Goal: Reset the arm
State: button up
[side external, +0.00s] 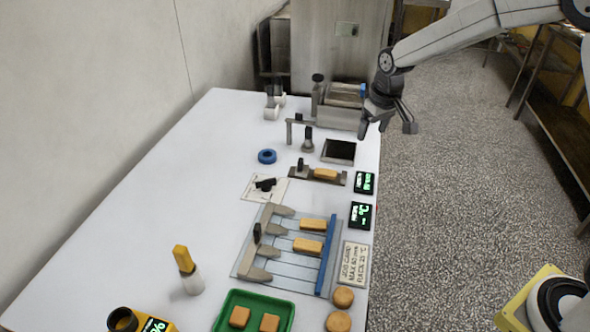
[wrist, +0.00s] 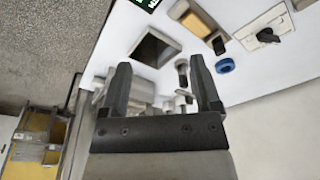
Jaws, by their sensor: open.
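My gripper (side external: 388,122) is open and empty. In the side external view it hangs in the air at the table's far right edge, beside the grey machine (side external: 340,105). The wrist view shows its two dark fingers (wrist: 163,85) apart with nothing between them, pointing over the white table (wrist: 262,72). My arm reaches in from the upper right. Nothing touches the fingers.
A fixture (side external: 283,270) with several parts and a green tray (side external: 280,301) stand nearer the front. The table's left side is mostly clear.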

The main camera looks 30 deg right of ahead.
jog(key=s+a+f, duration=0.1)
jog(key=s, duration=1)
jog(key=s+a+f, duration=0.2)
jog(key=s, duration=0.9)
jog(key=shift+a+t, duration=0.15)
jog(key=shift+t, duration=0.15)
